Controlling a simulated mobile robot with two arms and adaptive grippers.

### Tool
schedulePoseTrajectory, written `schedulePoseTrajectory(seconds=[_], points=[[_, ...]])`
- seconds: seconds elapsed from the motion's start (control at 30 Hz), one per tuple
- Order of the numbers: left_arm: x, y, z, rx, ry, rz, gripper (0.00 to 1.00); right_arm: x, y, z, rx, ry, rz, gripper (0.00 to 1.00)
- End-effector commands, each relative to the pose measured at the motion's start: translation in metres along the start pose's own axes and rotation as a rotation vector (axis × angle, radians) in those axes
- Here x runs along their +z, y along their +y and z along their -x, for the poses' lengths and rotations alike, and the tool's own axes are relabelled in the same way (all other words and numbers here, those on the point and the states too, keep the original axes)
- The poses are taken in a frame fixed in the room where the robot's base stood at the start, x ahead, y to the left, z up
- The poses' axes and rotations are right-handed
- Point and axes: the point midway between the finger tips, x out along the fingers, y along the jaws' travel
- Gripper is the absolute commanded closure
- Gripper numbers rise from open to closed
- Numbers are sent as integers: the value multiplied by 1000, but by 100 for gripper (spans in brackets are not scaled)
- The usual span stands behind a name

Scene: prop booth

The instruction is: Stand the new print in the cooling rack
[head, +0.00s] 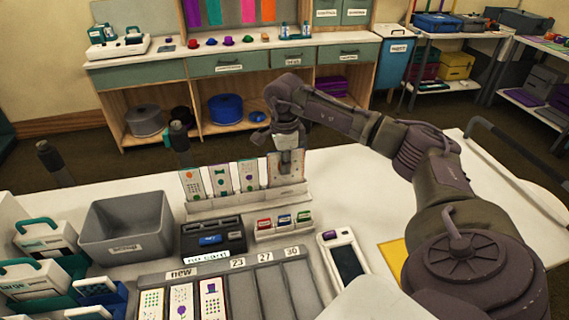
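The white cooling rack (235,205) stands on the table near the middle of the head view. Several printed cards stand upright in it, including a left one (192,185), a middle one (220,181) and one farther right (248,177). At the rack's right end is another print (273,172), upright, its lower edge at the rack. My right gripper (287,163) reaches down over this print from above, its fingers against the upper part and hiding some of its face. It looks shut on the print; the far finger is hidden. My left gripper is not in view.
In front of the rack are a dark device (213,238), a small holder with coloured cards (283,224) and a sorting tray (240,285) labelled "new", with several prints. A grey bin (125,228) stands left. A handheld screen device (345,258) lies right.

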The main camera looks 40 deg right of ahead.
Motion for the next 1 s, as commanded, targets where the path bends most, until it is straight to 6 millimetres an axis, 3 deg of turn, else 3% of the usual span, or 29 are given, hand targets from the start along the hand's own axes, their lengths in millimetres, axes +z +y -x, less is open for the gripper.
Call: schedulePoseTrajectory(seconds=[0.67,0.7,0.87,1.0], points=[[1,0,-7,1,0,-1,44,0,0,-10,0,0,0,100],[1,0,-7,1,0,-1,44,0,0,-10,0,0,0,90],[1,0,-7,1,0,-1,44,0,0,-10,0,0,0,65],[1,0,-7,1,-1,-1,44,0,0,-10,0,0,0,65]])
